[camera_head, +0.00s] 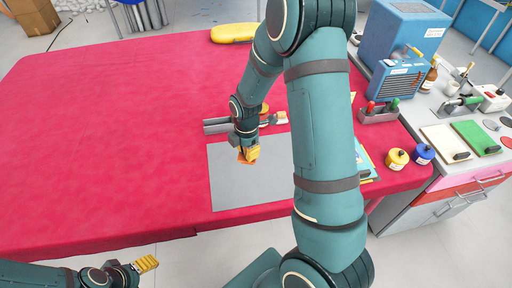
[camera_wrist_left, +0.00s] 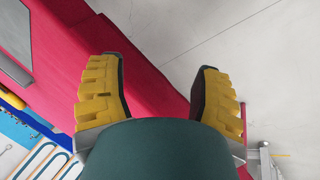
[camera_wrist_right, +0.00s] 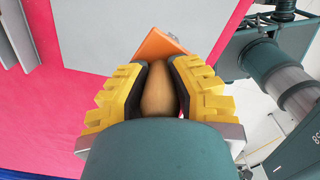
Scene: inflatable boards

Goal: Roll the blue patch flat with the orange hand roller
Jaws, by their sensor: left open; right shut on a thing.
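The orange hand roller (camera_wrist_right: 158,48) is in my right gripper (camera_wrist_right: 158,88), which is shut on its tan handle (camera_wrist_right: 158,97). In the head view my right gripper (camera_head: 247,155) points down over the grey sheet (camera_head: 235,192) on the red board, and only a bit of orange shows below it. I cannot tell whether the roller touches the sheet. I cannot make out the blue patch; the gripper and roller may hide it. My left gripper (camera_head: 146,264) is open and empty in front of the board's near edge; its spread fingers show in the left wrist view (camera_wrist_left: 158,85).
The red board (camera_head: 120,140) is mostly bare at left. Grey bars (camera_head: 216,127) lie behind the sheet. A yellow object (camera_head: 232,33) lies at the far edge. Yellow (camera_head: 397,159) and blue (camera_head: 423,153) pots stand at right, beside a cluttered bench with a blue machine (camera_head: 393,80).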

